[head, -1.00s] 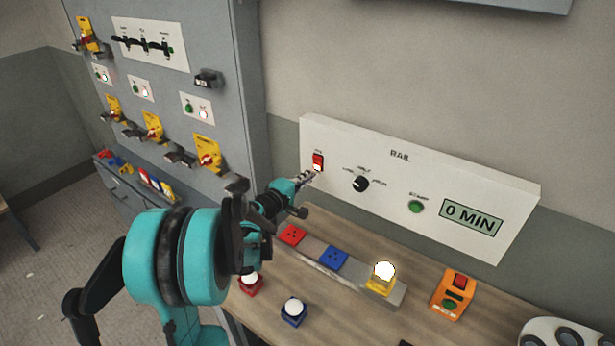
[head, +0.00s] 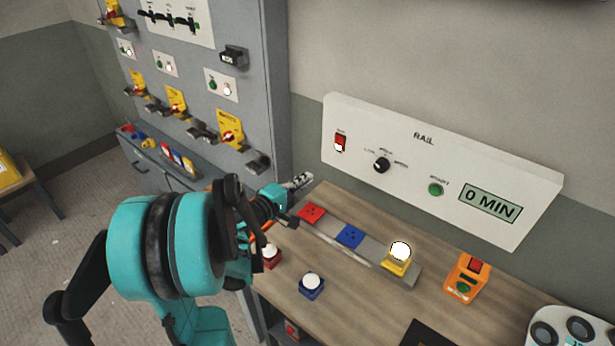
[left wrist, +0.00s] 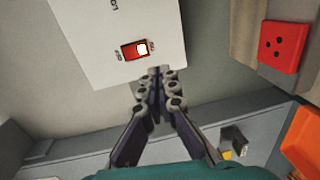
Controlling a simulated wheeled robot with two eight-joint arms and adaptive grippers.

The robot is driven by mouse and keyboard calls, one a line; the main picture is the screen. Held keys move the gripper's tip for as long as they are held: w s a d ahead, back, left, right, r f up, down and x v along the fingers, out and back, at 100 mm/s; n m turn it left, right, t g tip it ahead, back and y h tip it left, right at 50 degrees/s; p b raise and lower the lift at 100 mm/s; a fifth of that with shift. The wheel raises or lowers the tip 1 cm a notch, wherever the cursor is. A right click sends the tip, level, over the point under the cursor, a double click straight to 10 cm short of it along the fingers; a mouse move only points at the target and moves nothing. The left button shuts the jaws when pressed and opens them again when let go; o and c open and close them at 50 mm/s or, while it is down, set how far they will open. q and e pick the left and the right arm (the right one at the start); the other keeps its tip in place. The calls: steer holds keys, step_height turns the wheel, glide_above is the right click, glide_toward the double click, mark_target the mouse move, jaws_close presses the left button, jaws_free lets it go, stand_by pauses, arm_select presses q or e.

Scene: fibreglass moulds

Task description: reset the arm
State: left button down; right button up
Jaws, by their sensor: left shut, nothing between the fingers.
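My left arm comes in from the left in the head view, and its gripper (head: 299,181) is over the back left of the bench, left of the RAIL panel (head: 440,213). The gripper is shut and empty. In the left wrist view its closed fingertips (left wrist: 157,72) point at the lower edge of the white panel, apart from the red rocker switch (left wrist: 135,50). The same switch (head: 340,143) shows at the panel's left end in the head view, with its lower part lit. My right gripper is not in view.
On the bench (head: 360,307) a grey rail holds a red socket (head: 312,213), a blue socket (head: 350,237) and a lit yellow lamp (head: 398,258). A blue-based lamp (head: 312,286) and an orange switch box (head: 466,279) stand nearby. A grey cabinet (head: 262,90) stands behind left.

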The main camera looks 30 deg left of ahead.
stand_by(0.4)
arm_select(q)
steer(key=s+d+f+m+g+h+b, duration=0.1)
steer(key=s+d+m+g, duration=0.15)
steer(key=d, duration=0.25)
steer(key=s+d+f+m+g, duration=0.1)
steer(key=d+f+m, duration=0.15)
steer(key=d, duration=0.35)
steer(key=s+d+m+g+h+b, duration=0.1)
steer(key=d+m+g, duration=0.15)
steer(key=d, duration=0.25)
steer(key=s+d+f+m+g+y, duration=0.1)
steer(key=s+d+f+m, duration=0.1)
steer(key=s+m, duration=0.2)
steer(key=s+d+f+m+g+y+b, duration=0.1)
steer(key=s+m, duration=0.4)
steer(key=s, duration=0.5)
steer(key=shift+s+d+f+g+y+b, duration=0.15)
steer(key=shift+d+f+g+y+b, duration=0.15)
steer(key=shift+d+f+g+y, duration=0.65)
steer(key=shift+d+m+t+h, duration=0.15)
steer(key=shift+m+t+h, duration=0.1)
